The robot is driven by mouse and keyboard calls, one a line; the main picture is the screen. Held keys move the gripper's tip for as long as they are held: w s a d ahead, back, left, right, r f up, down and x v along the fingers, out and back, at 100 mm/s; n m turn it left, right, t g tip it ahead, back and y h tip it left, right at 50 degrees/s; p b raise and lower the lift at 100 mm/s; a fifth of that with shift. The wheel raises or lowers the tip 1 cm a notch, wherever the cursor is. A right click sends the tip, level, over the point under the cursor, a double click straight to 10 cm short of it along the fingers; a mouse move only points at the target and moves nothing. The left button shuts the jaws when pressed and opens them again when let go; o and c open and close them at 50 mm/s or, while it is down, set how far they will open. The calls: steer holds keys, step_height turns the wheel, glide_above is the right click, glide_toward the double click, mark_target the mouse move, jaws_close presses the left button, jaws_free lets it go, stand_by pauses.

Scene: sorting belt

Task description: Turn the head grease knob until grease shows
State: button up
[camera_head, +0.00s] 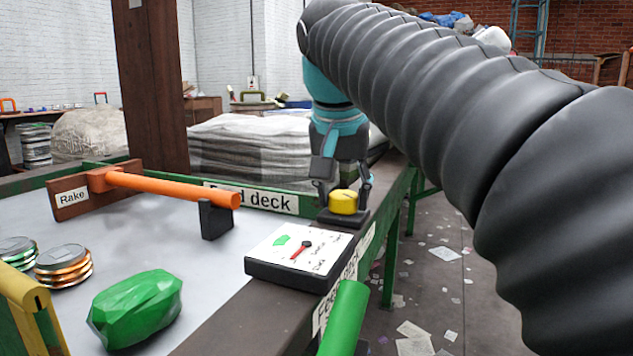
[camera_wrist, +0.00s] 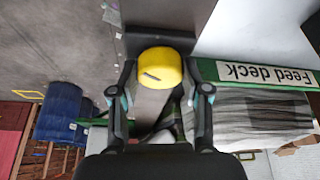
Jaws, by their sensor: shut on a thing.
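The grease knob (camera_head: 343,202) is a yellow round cap on a dark base at the belt frame's corner, beside the feed deck. My gripper (camera_head: 343,190) comes down on it from above, one finger on each side. In the wrist view the yellow knob (camera_wrist: 160,73) sits between the fingertips of my gripper (camera_wrist: 160,85), with a dark slot mark on its top. The gripper is shut on the knob. I see no grease around the knob, though the fingers and base hide part of its surroundings.
A white dial panel (camera_head: 298,250) with a red pointer lies in front of the knob. A green lump (camera_head: 135,308) and stacked cans (camera_head: 62,266) lie nearer. A green post (camera_head: 344,318) rises at front.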

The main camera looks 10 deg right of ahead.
steer(key=shift+m+g+h, duration=0.3)
steer(key=shift+m, duration=0.5)
steer(key=o, duration=1.1)
steer(key=v, duration=1.2)
